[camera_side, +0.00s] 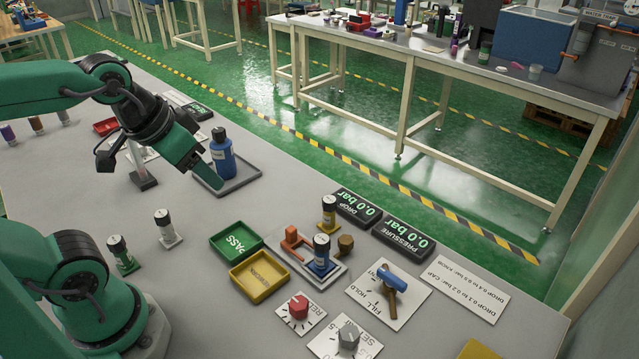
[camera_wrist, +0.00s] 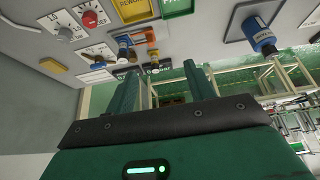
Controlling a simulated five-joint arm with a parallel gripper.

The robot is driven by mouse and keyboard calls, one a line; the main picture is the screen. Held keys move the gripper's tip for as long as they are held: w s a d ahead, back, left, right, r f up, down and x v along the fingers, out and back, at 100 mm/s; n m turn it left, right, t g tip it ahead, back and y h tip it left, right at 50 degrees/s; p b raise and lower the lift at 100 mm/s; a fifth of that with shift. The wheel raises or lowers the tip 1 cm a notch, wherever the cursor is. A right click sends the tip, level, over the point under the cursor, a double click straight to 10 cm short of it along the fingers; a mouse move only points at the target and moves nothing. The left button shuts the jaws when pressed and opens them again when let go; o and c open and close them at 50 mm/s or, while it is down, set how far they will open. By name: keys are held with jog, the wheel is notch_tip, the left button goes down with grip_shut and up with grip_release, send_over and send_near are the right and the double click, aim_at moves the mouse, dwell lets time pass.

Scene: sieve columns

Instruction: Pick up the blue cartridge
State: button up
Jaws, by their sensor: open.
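The blue cartridge (camera_side: 321,256) has a black cap with a white top and stands upright in a grey fixture (camera_side: 335,270) in the middle of the bench, between an orange block and a brown knob. It also shows small in the wrist view (camera_wrist: 124,52), beyond the left finger. My gripper (camera_side: 203,172) is at the upper left in the side view, well away from the cartridge and close to a large blue bottle (camera_side: 222,163). In the wrist view my gripper (camera_wrist: 162,72) is open, with nothing seen between its fingers.
The bottle stands on a grey tray (camera_side: 245,183). Green (camera_side: 235,241) and yellow (camera_side: 260,276) trays lie left of the fixture. A yellow cartridge (camera_side: 328,214) stands behind it. White (camera_side: 166,228) and green (camera_side: 122,256) cartridges stand left. Displays, a blue-handled valve (camera_side: 392,279) and knobs lie right and front.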

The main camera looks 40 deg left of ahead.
jog(key=w+d+f+g, duration=0.35)
jog(key=w+d, duration=0.25)
jog(key=w, duration=0.3)
jog(key=g, duration=0.2)
send_over(322, 239)
jog(key=f, duration=0.8)
jog(key=shift+s+a+f, duration=0.15)
jog(key=shift+s, duration=0.05)
jog(key=shift+w+d+f, duration=0.15)
jog(key=shift+d+f, duration=0.05)
jog(key=shift+f, duration=0.1)
jog(key=shift+f, duration=1.3)
jog(key=shift+f, duration=2.6)
